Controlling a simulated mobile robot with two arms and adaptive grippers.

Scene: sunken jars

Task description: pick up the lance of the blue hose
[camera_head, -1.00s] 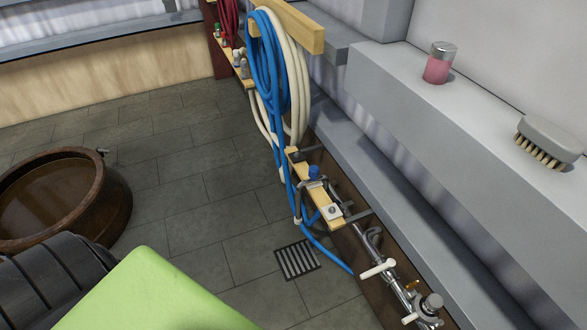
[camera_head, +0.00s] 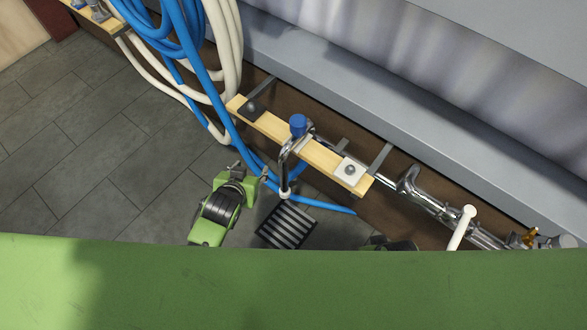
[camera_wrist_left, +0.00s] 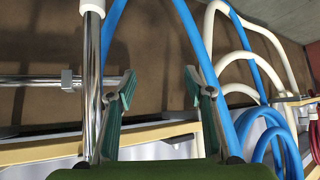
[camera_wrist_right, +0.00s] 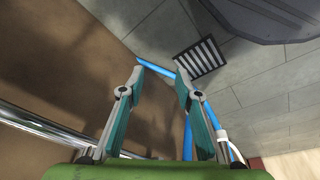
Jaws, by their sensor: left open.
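The lance (camera_head: 284,165) is a bent chrome tube with a blue piece (camera_head: 298,124) at its top and a white lower end. It hangs at the wooden wall rack (camera_head: 272,127). The blue hose (camera_head: 206,75) drops from a coil and runs behind it to the floor. My left gripper (camera_head: 251,172) is open and empty, just left of the lance. In the left wrist view, the chrome tube (camera_wrist_left: 93,85) stands beside the left finger of this gripper (camera_wrist_left: 159,75), outside the gap. My right gripper (camera_wrist_right: 160,76) is open, with part of the blue hose beyond its fingertips.
A white hose (camera_head: 229,50) hangs beside the blue coil. A floor drain grate (camera_head: 287,225) lies below the rack. A chrome pipe (camera_head: 436,207) with a white lever (camera_head: 461,228) runs along the wall at right. A grey ledge (camera_head: 400,125) stands above. The tiled floor at left is clear.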

